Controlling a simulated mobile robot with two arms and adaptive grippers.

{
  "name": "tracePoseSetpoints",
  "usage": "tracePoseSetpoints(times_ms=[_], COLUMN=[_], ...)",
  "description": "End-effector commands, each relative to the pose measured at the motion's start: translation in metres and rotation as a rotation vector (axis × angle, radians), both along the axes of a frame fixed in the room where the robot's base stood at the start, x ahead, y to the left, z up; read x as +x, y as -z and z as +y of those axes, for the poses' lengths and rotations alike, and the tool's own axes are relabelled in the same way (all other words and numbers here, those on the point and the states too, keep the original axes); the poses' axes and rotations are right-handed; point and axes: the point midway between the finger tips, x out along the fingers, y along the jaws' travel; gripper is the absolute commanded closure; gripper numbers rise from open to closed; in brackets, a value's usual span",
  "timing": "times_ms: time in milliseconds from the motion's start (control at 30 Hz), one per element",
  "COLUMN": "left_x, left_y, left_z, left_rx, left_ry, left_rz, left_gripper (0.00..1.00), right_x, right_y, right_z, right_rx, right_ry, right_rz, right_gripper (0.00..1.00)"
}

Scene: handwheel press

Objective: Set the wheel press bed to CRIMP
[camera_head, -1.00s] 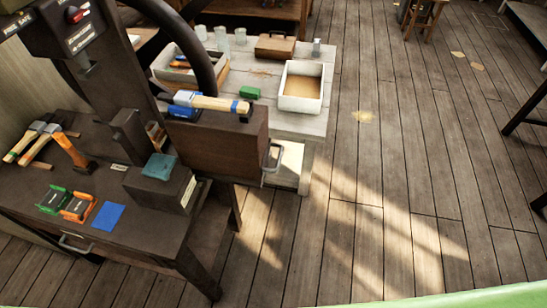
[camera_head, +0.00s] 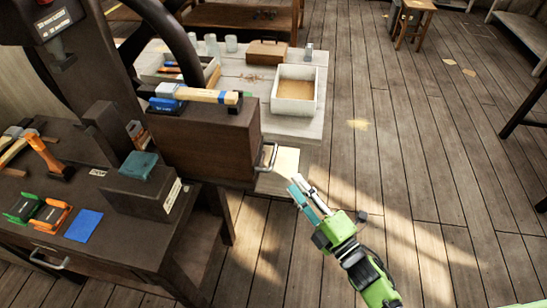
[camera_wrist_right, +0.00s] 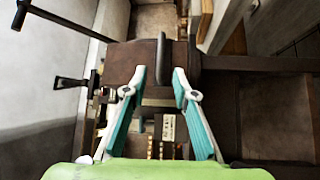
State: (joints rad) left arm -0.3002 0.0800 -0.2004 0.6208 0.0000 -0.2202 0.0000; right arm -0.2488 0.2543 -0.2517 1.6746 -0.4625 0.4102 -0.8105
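No CRIMP mark is readable. My right gripper (camera_head: 298,184) is low and right of a metal bar handle (camera_head: 267,157) on the side of a brown box. In the wrist view my right gripper (camera_wrist_right: 160,74) is open, with a dark upright bar (camera_wrist_right: 162,58) ahead between its fingertips. My left gripper is out of view.
The brown box (camera_head: 208,145) carries a hammer (camera_head: 200,94). A pale table (camera_head: 255,72) with a tray (camera_head: 295,90) stands behind.

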Motion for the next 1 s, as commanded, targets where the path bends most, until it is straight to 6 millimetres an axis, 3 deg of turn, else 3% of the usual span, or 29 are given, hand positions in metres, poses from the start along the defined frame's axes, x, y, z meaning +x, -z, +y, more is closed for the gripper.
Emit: tracePoseSetpoints(times_ms=[300,500,700,1000], left_x=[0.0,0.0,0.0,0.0], left_y=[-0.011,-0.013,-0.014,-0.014], left_z=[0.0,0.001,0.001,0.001], left_rx=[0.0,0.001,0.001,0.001], left_ry=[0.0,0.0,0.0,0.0], left_rz=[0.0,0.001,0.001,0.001], left_gripper=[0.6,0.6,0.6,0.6], right_x=[0.059,0.087,0.102,0.103], right_y=[-0.011,-0.014,-0.015,-0.015], right_z=[0.033,0.049,0.057,0.058], right_rx=[0.002,0.003,0.002,0.003], right_ry=[0.001,0.002,0.001,0.001], right_rz=[0.0,0.002,0.004,0.004], right_gripper=[0.74,0.74,0.74,0.74])
